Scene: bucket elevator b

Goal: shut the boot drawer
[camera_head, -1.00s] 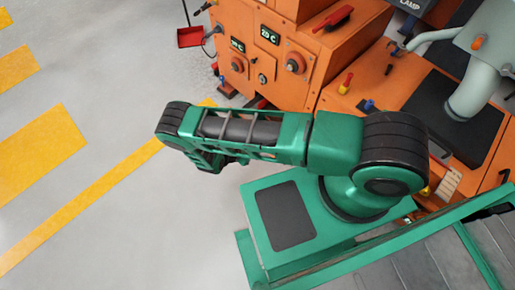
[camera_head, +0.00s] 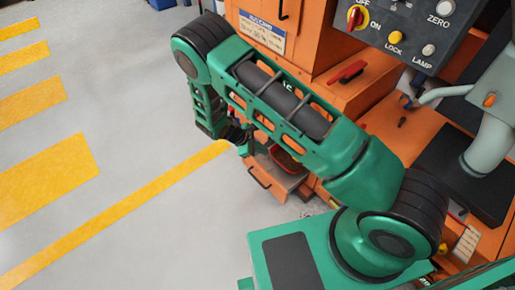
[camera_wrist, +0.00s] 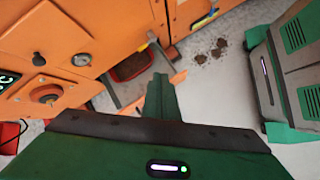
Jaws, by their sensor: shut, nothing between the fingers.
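The boot drawer (camera_head: 272,178) stands pulled out low on the orange machine, with a dark handle on its front and reddish-brown material inside. In the wrist view the open drawer (camera_wrist: 111,91) shows its grey side walls and dark red inside, just beyond my fingers. My gripper (camera_wrist: 161,84) is shut and empty, its green fingers reaching toward the drawer's front edge.
The orange machine (camera_head: 340,90) rises behind the drawer, with a control panel (camera_head: 400,35) at upper right. Dark spilled crumbs (camera_wrist: 210,50) lie on the floor near the drawer. The grey floor at left is clear, with yellow stripes (camera_head: 45,180).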

